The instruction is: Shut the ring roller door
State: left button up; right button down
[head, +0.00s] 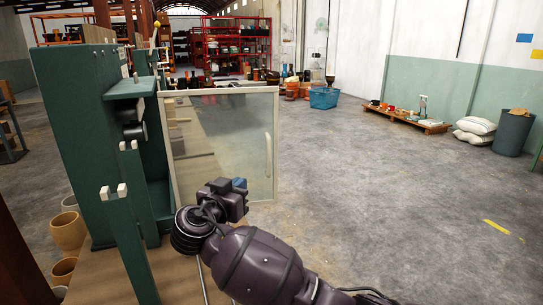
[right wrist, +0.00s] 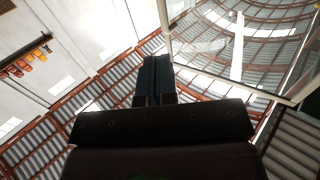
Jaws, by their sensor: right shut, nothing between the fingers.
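The ring roller (head: 70,130) is a tall dark green machine at the left of the head view. Its door (head: 236,125) is a clear pane in a pale frame, standing out to the right of the machine. A pale upright handle (head: 268,155) is near its right edge. My right gripper (head: 240,184) is shut and empty, in front of the pane's lower part in the head view; I cannot tell whether it touches. In the right wrist view the shut fingers (right wrist: 156,82) point up the picture, with the door frame (right wrist: 218,77) to their right. My left gripper is not in view.
Green posts with pale tips (head: 113,193) stand in front of the machine. Clay pots (head: 67,231) are on the floor at left. A blue crate (head: 324,97), a low pallet (head: 408,119) and a bin (head: 513,132) are farther off. The floor right of the door is clear.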

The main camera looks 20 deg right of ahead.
jog(key=b, duration=0.2)
send_near(268, 158)
jog(key=x, duration=0.6)
jog(key=shift+f, duration=0.15)
jog(key=shift+w+d, duration=0.4)
jog(key=shift+w, duration=0.05)
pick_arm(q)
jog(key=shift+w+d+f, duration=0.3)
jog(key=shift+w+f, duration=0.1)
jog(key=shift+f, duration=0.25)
pick_arm(e)
jog(key=shift+w+d, duration=0.1)
jog(key=shift+w, duration=0.05)
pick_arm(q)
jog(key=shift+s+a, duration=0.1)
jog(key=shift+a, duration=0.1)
pick_arm(e)
jog(key=shift+w+d, duration=0.1)
